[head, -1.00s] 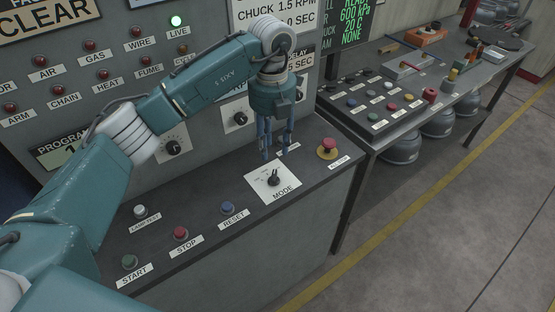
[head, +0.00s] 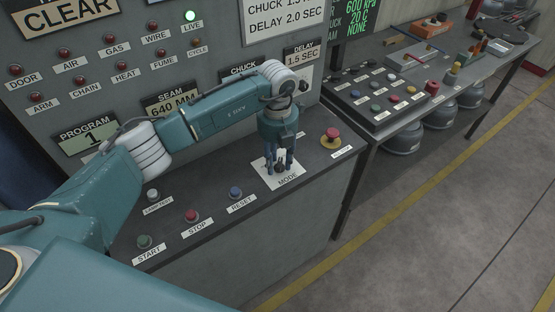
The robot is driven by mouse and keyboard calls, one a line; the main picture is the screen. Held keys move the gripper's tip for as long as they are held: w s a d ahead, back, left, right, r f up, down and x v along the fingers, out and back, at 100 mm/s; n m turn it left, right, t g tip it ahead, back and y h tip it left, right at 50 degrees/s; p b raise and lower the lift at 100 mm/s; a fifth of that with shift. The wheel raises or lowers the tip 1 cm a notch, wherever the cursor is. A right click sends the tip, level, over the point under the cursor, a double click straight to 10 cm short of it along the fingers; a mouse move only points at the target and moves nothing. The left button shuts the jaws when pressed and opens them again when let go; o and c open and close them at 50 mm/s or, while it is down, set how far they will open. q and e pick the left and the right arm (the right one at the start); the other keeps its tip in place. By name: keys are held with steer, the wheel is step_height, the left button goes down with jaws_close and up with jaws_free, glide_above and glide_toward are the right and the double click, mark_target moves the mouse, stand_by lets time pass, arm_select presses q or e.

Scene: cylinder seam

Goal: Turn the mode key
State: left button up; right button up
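The mode key (head: 280,169) is a small dark knob on a white square plate (head: 288,182) labelled MODE, on the sloping top of the grey console. My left gripper (head: 279,171) points down over this plate. Its fingers are apart, one to each side of the key, with the fingertips low by the plate. The fingers partly hide the key and the plate's markings, and I cannot tell whether they touch the key. My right gripper is not in view.
A red mushroom button (head: 331,136) stands just right of the key. Blue RESET (head: 235,193), red STOP (head: 191,215), green START (head: 144,241) and a white button (head: 153,195) lie to the left. The upright panel with lamps and dials rises behind. A side table (head: 460,95) is at right.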

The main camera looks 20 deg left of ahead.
arm_select(q)
jaws_close()
steer(key=shift+n, duration=0.4)
steer(key=n+b, duration=0.1)
steer(key=n, duration=0.1)
steer(key=shift+d+n, duration=0.1)
steer(key=shift+n, duration=0.2)
steer(key=shift+d+n+b, duration=0.1)
steer(key=shift+n+b, duration=0.3)
steer(key=shift+n, duration=0.8)
steer(key=shift+d+r+n, duration=0.1)
steer(key=shift+n, duration=1.4)
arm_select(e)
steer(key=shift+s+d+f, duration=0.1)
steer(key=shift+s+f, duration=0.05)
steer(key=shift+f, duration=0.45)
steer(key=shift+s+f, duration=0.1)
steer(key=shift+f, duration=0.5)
arm_select(q)
steer(key=shift+o, duration=1.3)
jaws_free()
steer(key=shift+s, duration=0.1)
